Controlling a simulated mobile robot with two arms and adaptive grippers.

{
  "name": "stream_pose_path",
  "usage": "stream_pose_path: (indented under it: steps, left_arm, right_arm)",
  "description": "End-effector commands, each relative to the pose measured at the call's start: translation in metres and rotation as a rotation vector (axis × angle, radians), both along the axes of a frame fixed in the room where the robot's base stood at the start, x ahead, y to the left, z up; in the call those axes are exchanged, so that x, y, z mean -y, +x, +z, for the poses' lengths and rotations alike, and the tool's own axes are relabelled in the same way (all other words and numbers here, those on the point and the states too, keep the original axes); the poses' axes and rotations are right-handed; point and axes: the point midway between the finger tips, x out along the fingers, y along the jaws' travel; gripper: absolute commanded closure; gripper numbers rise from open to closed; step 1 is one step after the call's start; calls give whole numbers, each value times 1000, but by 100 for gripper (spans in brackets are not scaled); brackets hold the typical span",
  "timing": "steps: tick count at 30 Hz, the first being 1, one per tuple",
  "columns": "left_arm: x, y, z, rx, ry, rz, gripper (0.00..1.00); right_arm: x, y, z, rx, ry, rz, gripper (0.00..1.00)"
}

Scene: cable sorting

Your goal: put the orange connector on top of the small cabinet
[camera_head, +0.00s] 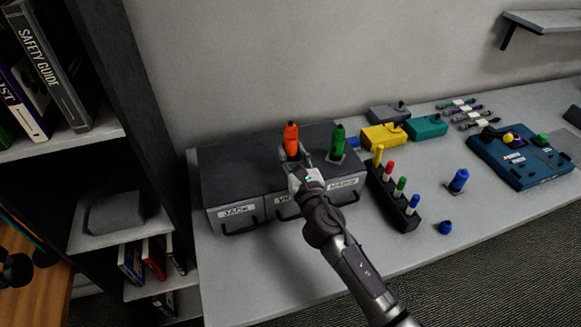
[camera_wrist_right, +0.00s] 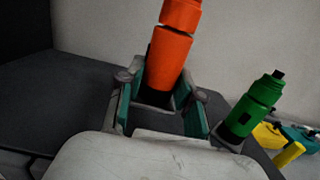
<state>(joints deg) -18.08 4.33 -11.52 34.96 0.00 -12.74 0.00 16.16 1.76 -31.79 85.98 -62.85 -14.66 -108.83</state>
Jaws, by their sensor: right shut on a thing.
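The orange connector (camera_head: 291,138) stands upright over the top of the small dark cabinet (camera_head: 240,165). My right gripper (camera_head: 296,162) is shut on its lower part. In the right wrist view the orange connector (camera_wrist_right: 170,55) rises between the two fingers of the right gripper (camera_wrist_right: 162,100). Its base is hidden behind the gripper, and I cannot tell whether it touches the cabinet top.
A green connector (camera_head: 338,140) stands on the cabinet to the right, close to my gripper. A black rack (camera_head: 385,190) of coloured pegs is right of the cabinet. Blue connectors (camera_head: 458,180) and a blue device (camera_head: 525,162) are farther right. A dark shelf (camera_head: 140,100) borders the left.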

Motion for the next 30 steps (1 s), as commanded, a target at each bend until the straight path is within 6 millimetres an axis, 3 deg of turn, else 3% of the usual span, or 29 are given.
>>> stream_pose_path:
  steps: [3,7,12,19,20,21,24,30]
  left_arm:
    - [1,-7,-13,-9,-1,0,39]
    - [0,6,-25,8,-1,-1,39]
    - [1,31,-23,46,-4,-1,39]
    - [-1,27,-26,42,-1,-1,39]
    - [-2,26,-25,39,1,-1,39]
    - [-2,23,-25,36,1,-1,39]
    - [-3,18,-25,27,2,-1,39]
    - [-4,15,-25,22,3,0,39]
  right_arm:
    - [-1,0,-19,-4,2,0,100]
    - [-1,0,-36,-2,3,0,100]
    - [0,0,-38,0,1,1,100]
    - [0,0,-40,0,0,1,100]
    - [0,0,-40,-1,0,1,61]
    - [0,0,-40,-1,0,1,55]
    - [0,0,-40,-1,0,1,39]
    - [0,0,-40,-1,0,1,39]
